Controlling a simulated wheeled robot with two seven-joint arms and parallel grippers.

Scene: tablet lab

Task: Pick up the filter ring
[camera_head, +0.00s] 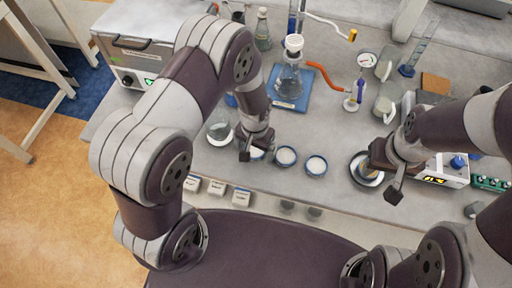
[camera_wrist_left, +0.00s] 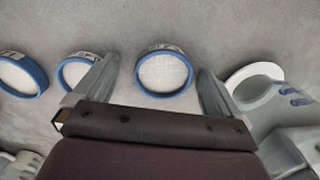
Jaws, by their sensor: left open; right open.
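Three round filter rings with blue rims and white mesh lie in a row on the grey bench. In the head view they are a left one (camera_head: 257,153), partly hidden by my left gripper, a middle one (camera_head: 286,157) and a right one (camera_head: 316,165). My left gripper (camera_head: 256,146) is open above the left ring. In the left wrist view this ring (camera_wrist_left: 165,73) appears between the two open fingers (camera_wrist_left: 157,72), with nothing gripped. A second ring (camera_wrist_left: 77,72) is partly behind one finger. My right gripper (camera_head: 394,178) is open and empty, beside a round metal dish (camera_head: 367,180).
A glass vessel with a white rim (camera_head: 219,134) stands left of the rings. Small white boxes (camera_head: 216,187) sit near the front edge. A flask on a blue base (camera_head: 289,85) stands behind.

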